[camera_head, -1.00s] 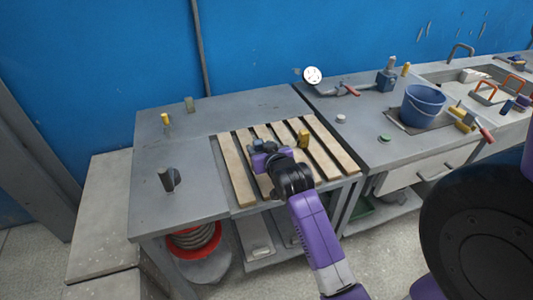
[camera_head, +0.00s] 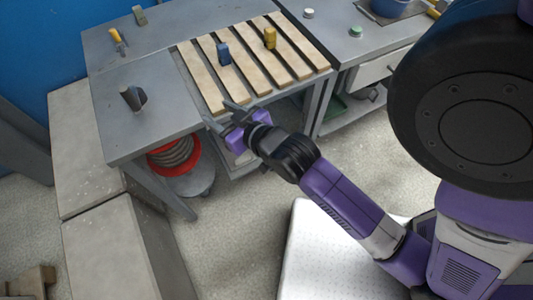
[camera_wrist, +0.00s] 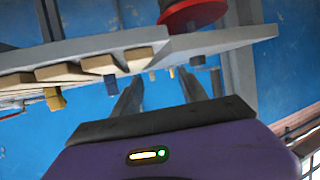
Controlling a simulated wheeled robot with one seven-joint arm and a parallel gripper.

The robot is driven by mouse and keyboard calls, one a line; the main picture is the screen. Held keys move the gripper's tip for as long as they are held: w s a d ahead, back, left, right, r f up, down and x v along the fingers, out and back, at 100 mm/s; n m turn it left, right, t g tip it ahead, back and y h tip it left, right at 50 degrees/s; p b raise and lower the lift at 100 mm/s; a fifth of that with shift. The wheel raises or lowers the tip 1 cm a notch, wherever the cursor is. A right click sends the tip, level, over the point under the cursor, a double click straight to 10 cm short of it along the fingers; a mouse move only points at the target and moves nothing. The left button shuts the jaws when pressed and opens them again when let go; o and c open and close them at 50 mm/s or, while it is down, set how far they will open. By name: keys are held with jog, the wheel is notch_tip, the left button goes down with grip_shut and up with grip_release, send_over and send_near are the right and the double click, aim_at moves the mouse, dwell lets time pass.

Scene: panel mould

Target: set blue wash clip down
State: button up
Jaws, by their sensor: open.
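The blue wash clip (camera_head: 224,54) stands upright on the wooden slatted rack (camera_head: 208,86), on a slat left of the rack's middle. It also shows in the wrist view as a small dark blue block (camera_wrist: 110,81) hanging from the slats, as that picture is upside down. My gripper (camera_head: 219,112) is open and empty, off the near edge of the rack and apart from the clip. Its two fingers (camera_wrist: 163,84) show in the wrist view with nothing between them.
A yellow clip (camera_head: 270,38) stands on the slats right of the blue one. A dark upright piece (camera_head: 132,98) and a yellow-handled tool (camera_head: 117,38) are on the grey table (camera_head: 155,70). A red-rimmed reel (camera_head: 170,158) sits beneath. A blue bucket (camera_head: 392,6) is at the right.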

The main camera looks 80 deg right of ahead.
jog(key=s+a+r+n+t+y, duration=0.1)
jog(key=s+a+r+n+y, duration=0.1)
jog(key=s+a, duration=0.5)
jog(key=s+a+r+n+t+y, duration=0.2)
jog(key=s+a+n+y, duration=0.2)
jog(key=s+a, duration=0.4)
jog(key=a+y, duration=0.1)
jog(key=a, duration=0.2)
jog(key=shift+s+a+r, duration=0.25)
jog(key=shift+a+r, duration=0.15)
